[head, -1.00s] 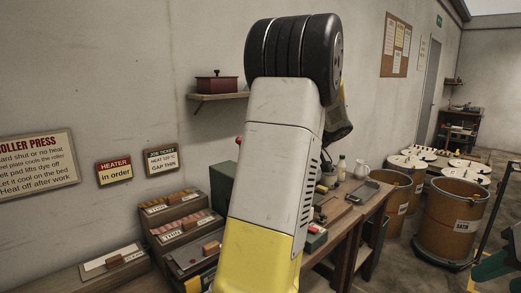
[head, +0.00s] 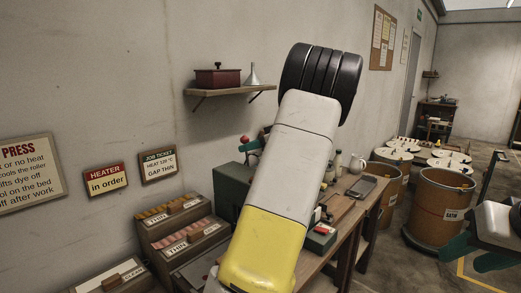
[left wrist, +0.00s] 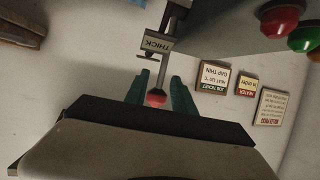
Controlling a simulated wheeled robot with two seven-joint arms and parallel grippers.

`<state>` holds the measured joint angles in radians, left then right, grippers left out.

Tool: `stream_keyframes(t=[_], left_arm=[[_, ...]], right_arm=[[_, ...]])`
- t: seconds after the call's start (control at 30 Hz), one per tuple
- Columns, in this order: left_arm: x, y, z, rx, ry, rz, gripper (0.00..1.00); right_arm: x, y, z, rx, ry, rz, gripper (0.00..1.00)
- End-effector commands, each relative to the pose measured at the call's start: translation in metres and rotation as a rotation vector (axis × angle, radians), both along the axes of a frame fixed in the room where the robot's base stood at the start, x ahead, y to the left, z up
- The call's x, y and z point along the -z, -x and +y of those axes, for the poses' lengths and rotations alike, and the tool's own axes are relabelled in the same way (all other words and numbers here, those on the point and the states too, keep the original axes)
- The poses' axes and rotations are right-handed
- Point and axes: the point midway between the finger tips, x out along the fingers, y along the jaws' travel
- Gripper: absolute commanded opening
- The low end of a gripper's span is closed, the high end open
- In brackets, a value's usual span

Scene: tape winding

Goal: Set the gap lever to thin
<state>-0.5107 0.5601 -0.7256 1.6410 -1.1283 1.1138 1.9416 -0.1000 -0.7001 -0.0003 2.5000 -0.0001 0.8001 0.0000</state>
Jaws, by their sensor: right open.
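The gap lever shows in the left wrist view as a thin rod ending in a red knob (left wrist: 157,98). A plate marked THICK (left wrist: 159,44) is beside the rod. My left gripper (left wrist: 159,92) is open, with one green finger on each side of the knob and gaps visible. In the head view, its green fingers (head: 252,147) show beside the red knob (head: 245,139), and my left arm hides much of the press (head: 232,188). No THIN mark on the lever is visible. My right gripper (head: 500,240) is open and empty at the right edge.
A job ticket (head: 158,165) on the wall reads GAP THIN. Trays of pads (head: 180,225) stand left of the press. A shelf (head: 225,91) is above it. A red lamp (left wrist: 278,17) and a green one are near the lever. Barrels (head: 440,208) stand at right.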

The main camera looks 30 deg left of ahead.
Motion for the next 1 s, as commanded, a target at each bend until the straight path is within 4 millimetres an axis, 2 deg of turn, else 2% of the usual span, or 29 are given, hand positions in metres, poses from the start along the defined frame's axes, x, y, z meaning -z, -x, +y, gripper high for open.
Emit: stream_keyframes(t=[0.1,0.3,0.63,0.67,0.8,1.0], left_arm=[[0.008,0.0,0.02,-0.004,0.0,0.002,0.31],[0.017,-0.002,0.04,-0.001,0.001,0.0,0.31],[0.018,-0.003,0.044,0.0,0.001,0.0,0.31],[0.018,-0.003,0.044,0.0,0.001,0.0,0.27],[0.018,-0.003,0.043,0.0,0.001,0.0,0.0],[0.018,-0.003,0.044,0.0,0.001,0.0,0.0]], right_arm=[[0.0,0.0,0.0,0.0,0.0,0.0,0.42],[0.0,0.0,0.0,0.0,0.0,0.0,0.42],[0.0,0.0,0.0,0.0,0.0,0.0,0.42],[0.0,0.0,0.0,0.0,0.0,0.0,0.42],[0.0,0.0,0.0,0.0,0.0,0.0,0.42],[0.0,0.0,0.0,0.0,0.0,0.0,0.42]])
